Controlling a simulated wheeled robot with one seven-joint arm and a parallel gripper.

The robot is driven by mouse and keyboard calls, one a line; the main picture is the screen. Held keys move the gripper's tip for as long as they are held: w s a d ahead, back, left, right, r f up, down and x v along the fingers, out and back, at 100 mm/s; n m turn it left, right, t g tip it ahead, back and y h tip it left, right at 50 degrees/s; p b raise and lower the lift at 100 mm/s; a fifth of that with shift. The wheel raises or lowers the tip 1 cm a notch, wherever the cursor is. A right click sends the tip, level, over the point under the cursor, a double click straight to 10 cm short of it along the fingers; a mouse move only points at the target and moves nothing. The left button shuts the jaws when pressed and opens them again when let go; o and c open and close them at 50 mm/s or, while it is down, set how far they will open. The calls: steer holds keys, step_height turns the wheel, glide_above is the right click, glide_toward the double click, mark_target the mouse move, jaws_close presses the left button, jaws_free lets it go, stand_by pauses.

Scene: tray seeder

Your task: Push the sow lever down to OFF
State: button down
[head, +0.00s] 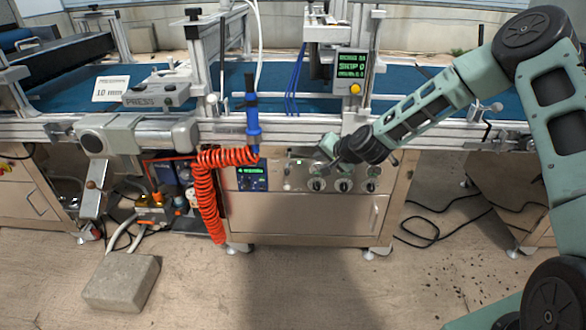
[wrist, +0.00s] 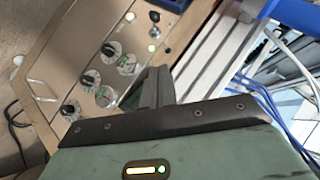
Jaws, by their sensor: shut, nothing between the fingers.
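My gripper (head: 326,146) is shut and empty in front of the upper part of the steel control panel (head: 330,212), just below the conveyor rail. In the wrist view its dark fingers (wrist: 153,88) are together beside the gauges. A small black-tipped control (wrist: 155,17), which looks like the sow lever, stands out from the panel at the top of the wrist view, left of the knobs as the head view has it. The fingers appear apart from it. Its labels cannot be read, and I cannot tell its position for sure.
Dial knobs (head: 343,185) and round gauges (wrist: 128,63) sit close to my gripper. A blue-lit control box (head: 252,179) and an orange coiled hose (head: 208,195) are to the left. The aluminium rail (head: 285,131) runs above.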

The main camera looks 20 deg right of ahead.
mark_target(288, 170)
steer(key=s+a+f+x, duration=0.1)
steer(key=a+x, duration=0.1)
steer(key=x, duration=1)
steer(key=shift+f+b, duration=0.4)
steer(key=shift+a, duration=0.1)
